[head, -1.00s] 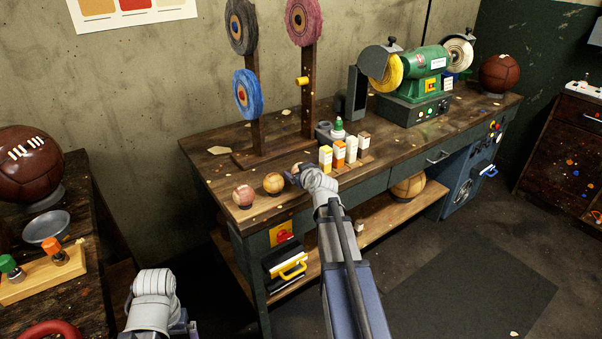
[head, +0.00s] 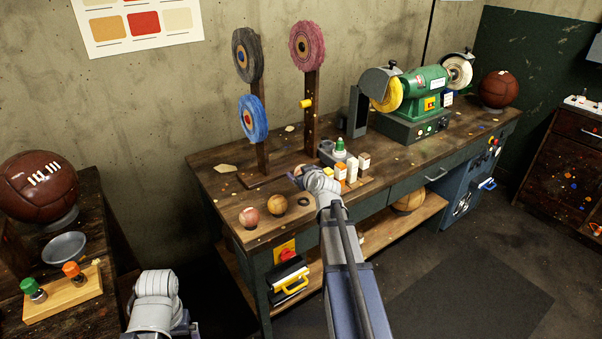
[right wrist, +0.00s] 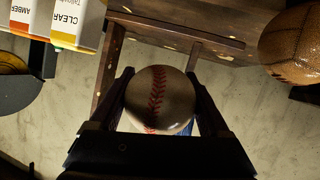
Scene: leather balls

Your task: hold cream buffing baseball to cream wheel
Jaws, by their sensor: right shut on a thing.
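The cream baseball with red stitching (right wrist: 160,99) sits between the two dark fingers of my right gripper (right wrist: 158,95) in the right wrist view. In the head view my right gripper (head: 297,173) is shut on it above the front of the bench, and my wrist hides most of the ball. The cream wheel (head: 457,72) is on the right end of the green buffing machine (head: 424,89), far to the right of the gripper. Part of my left arm shows at the lower left; its gripper is not in view.
A reddish ball (head: 249,217) and a tan ball (head: 277,204) stand on the bench by an empty dark ring (head: 303,202). Several wax bars (head: 352,169) are near my wrist.

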